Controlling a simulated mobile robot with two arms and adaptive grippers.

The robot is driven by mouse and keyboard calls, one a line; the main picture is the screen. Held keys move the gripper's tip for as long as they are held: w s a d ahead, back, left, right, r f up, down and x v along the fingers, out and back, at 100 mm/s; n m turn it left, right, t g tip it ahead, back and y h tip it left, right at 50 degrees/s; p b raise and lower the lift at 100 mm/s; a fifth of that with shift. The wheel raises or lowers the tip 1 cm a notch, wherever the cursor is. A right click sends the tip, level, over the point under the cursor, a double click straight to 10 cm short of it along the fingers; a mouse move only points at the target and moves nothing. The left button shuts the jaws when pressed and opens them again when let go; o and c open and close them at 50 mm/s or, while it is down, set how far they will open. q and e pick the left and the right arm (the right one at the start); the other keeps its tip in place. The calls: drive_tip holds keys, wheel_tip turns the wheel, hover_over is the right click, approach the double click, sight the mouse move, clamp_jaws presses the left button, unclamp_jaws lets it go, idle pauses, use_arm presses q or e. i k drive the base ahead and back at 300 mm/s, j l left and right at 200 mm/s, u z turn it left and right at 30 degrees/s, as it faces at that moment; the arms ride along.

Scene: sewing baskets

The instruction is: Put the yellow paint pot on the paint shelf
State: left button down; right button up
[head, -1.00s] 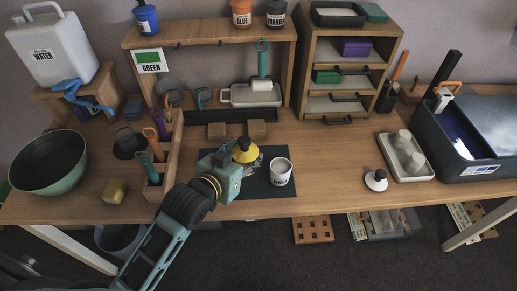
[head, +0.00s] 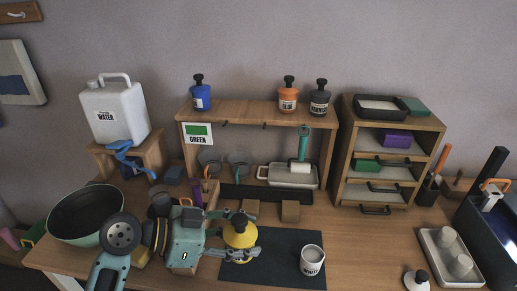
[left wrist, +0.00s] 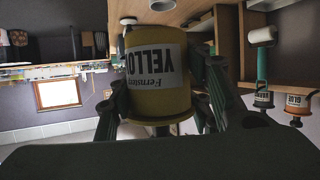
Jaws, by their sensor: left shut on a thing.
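The yellow paint pot (head: 240,236) has a black knob on its lid. My left gripper (head: 246,241) is shut around its sides, above the left part of the dark mat. The left wrist view shows the pot (left wrist: 158,80) upside down in the picture, its YELLOW label readable, between the two fingers (left wrist: 165,95). The paint shelf (head: 255,112) is a wooden rack behind. On its top stand a blue pot (head: 200,95) at the left, an orange pot (head: 288,97) and a dark pot (head: 319,99) at the right. My right gripper is not in view.
The shelf top is bare between the blue and orange pots. A white pot (head: 312,261) stands on the dark mat (head: 270,262). A GREEN sign (head: 198,134) hangs on the shelf's left front. A drawer unit (head: 345,165) stands right; a water canister (head: 115,112) stands left.

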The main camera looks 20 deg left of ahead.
sight(241, 110)
drive_tip(key=i+u, duration=0.15)
drive_tip(key=u, duration=0.25)
drive_tip(key=i+u, duration=0.1)
drive_tip(key=u, duration=0.3)
